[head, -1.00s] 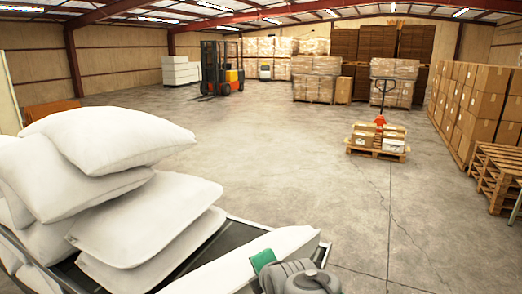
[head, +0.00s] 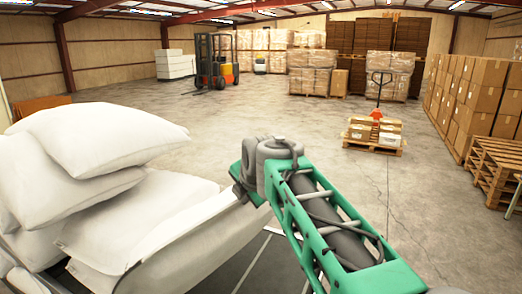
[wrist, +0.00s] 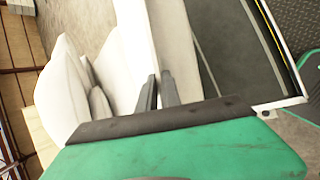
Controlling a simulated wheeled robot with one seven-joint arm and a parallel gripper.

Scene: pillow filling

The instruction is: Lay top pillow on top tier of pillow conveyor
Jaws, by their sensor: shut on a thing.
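Several white pillows are piled at the left of the head view, with a plump top pillow (head: 100,135) leaning over the others. The fingertips are hidden in the head view. The pillow conveyor shows in the wrist view as a dark surface with a metal edge (wrist: 273,45); its tiers cannot be told apart.
A pallet (head: 372,146) with boxes and an orange pallet jack stands on the open floor. Stacked cartons (head: 470,100) and wooden pallets (head: 495,165) line the right side. A forklift (head: 215,65) is far back.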

